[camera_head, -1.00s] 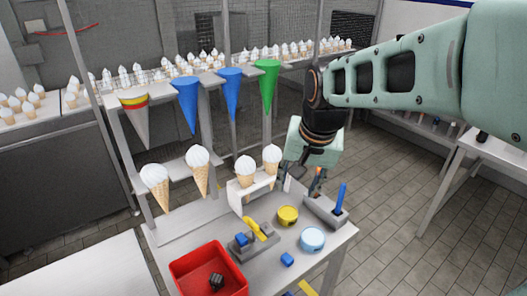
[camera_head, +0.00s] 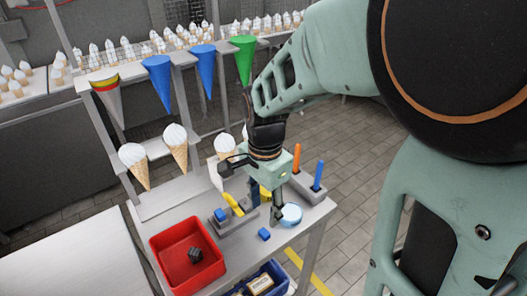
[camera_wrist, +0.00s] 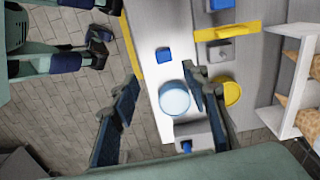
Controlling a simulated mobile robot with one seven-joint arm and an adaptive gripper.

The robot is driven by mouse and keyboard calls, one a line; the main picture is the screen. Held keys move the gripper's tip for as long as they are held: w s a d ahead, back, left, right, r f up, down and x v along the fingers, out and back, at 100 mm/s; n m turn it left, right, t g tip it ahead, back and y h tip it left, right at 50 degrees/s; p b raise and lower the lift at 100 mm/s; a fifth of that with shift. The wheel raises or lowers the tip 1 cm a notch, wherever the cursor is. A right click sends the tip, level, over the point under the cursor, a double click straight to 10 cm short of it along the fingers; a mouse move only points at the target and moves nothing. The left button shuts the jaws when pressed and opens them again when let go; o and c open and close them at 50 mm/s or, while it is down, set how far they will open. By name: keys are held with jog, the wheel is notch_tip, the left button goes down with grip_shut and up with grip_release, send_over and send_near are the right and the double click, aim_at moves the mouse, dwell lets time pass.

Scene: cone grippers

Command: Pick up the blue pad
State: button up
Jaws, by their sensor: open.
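The light-blue round pad (camera_head: 291,215) lies flat on the grey worktable, near its right edge. In the wrist view the pad (camera_wrist: 174,98) shows between the two fingers, closer to the right one. My gripper (camera_head: 266,204) is open and empty above the table, pointing down, with one finger just left of the pad in the head view. In the wrist view my gripper (camera_wrist: 160,80) has its fingers wide apart. I cannot tell the exact height above the pad. A small dark-blue block (camera_head: 264,234) lies in front of the pad; it also shows in the wrist view (camera_wrist: 163,55).
A yellow round piece (camera_wrist: 232,93) lies beside the right finger, partly hidden in the head view. A holder with an orange stick (camera_head: 296,159) and a blue stick (camera_head: 318,175) stands behind the pad. A red bin (camera_head: 160,250) is front left. Cones (camera_head: 175,145) stand at the back.

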send_over(264, 232)
jog(key=f, duration=0.4)
jog(key=shift+s+f, duration=0.15)
jog(key=shift+s, duration=0.25)
jog(key=shift+w+f, duration=0.2)
jog(key=shift+f, duration=1.3)
jog(key=shift+w+f, duration=0.15)
jog(key=shift+f, duration=1.3)
jog(key=c, duration=0.9)
